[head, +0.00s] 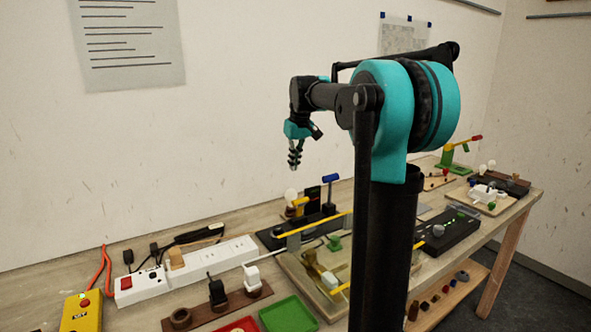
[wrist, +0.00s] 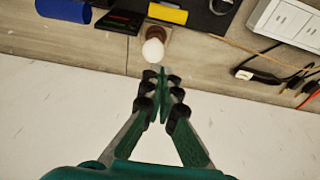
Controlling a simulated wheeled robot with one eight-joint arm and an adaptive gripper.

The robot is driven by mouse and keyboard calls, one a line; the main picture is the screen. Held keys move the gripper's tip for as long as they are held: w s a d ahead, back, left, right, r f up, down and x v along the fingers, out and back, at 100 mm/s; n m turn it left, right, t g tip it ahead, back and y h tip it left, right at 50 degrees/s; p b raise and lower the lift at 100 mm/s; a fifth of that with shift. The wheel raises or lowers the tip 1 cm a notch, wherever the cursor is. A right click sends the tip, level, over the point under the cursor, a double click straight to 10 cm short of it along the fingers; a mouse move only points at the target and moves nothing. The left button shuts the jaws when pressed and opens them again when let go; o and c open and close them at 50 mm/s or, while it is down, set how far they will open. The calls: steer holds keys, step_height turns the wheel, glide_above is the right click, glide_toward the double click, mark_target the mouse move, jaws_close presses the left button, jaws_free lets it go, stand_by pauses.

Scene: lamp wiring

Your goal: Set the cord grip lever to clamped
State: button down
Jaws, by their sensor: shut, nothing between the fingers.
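My gripper (head: 294,160) is shut and empty. It hangs in the air above the back of the bench, in front of the wall. In the wrist view its fingertips (wrist: 163,88) meet, close in the picture to a white bulb (wrist: 153,51). A lever with a blue handle (head: 331,179) stands upright on a dark base on the bench, lower and to the right of my gripper in the head view. The blue handle (wrist: 63,10) shows at the top left of the wrist view. A red-tipped lever (head: 474,138) is on a green stand at the far right. I cannot tell which is the cord grip lever.
A white power strip (head: 190,268) and a yellow box (head: 80,312) with a red cord are on the left. A green tray (head: 288,315) is at the front. A dark board (head: 448,232) lies at right. My arm hides part of the bench.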

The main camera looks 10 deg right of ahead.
mark_target(299, 208)
steer(key=x, duration=0.8)
steer(key=shift+f, duration=0.15)
steer(key=shift+s+d+f, duration=0.2)
steer(key=shift+s+d, duration=0.05)
steer(key=shift+s, duration=0.3)
steer(key=shift+s+d+f, duration=0.2)
steer(key=shift+s, duration=0.4)
steer(key=shift+s+d+f, duration=0.25)
steer(key=shift+s, duration=0.3)
steer(key=shift+s, duration=0.1)
steer(key=shift+s+d+t, duration=0.1)
steer(key=shift+s+t, duration=0.1)
steer(key=shift+t, duration=0.2)
